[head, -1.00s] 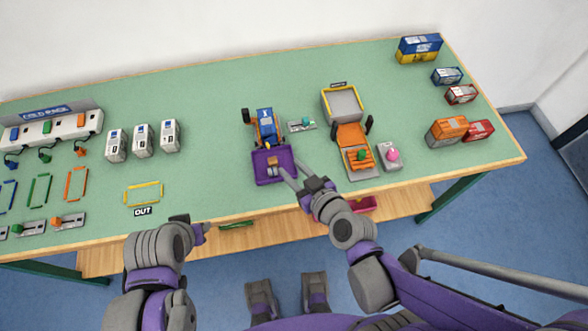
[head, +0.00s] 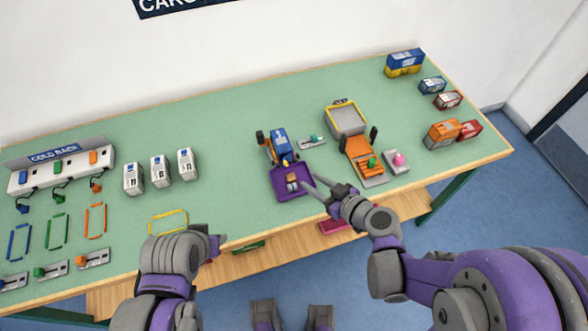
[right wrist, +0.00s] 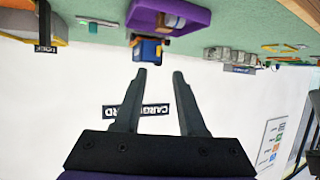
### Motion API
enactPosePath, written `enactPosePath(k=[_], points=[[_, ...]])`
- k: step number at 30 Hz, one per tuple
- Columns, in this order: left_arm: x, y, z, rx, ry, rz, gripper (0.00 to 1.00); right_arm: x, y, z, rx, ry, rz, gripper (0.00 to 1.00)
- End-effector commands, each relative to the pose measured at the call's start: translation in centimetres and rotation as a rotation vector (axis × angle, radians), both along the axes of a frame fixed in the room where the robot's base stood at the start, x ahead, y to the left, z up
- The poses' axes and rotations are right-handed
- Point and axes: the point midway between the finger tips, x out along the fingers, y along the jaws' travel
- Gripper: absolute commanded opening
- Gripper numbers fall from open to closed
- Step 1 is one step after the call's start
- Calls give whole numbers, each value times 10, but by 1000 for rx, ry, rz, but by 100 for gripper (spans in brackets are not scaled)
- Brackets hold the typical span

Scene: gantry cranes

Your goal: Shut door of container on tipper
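A blue container (head: 279,136) sits on an orange frame, which I take for the tipper (head: 268,154), behind a purple tray (head: 275,194). A small brown-orange block (head: 292,180) lies in the tray. I cannot make out the container's door or whether it is open. In the right wrist view, which is upside down, the blue container (right wrist: 147,50) shows beyond my fingertips. My right gripper (head: 308,184) is open and empty at the tray's right edge. My left gripper (head: 222,240) is near the table's front edge; its fingers are too small to read.
Right of the tray stand a grey, yellow-rimmed bin (head: 345,119), an orange unit (head: 365,158) and a grey box with a pink knob (head: 397,160). A small lever plate (head: 311,142) lies beside the container. Several white boxes (head: 160,171) stand left. The table between them and the tray is clear.

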Motion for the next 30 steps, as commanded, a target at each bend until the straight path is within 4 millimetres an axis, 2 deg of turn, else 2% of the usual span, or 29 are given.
enactPosePath(k=[7,21,30], points=[[0,0,1,0,0,0,40,9,3,-1,5,-12,22,40],[-1,0,-2,0,1,0,40,66,51,-32,5,-13,20,40],[0,0,-2,0,1,0,40,81,62,-40,4,-12,18,40]])
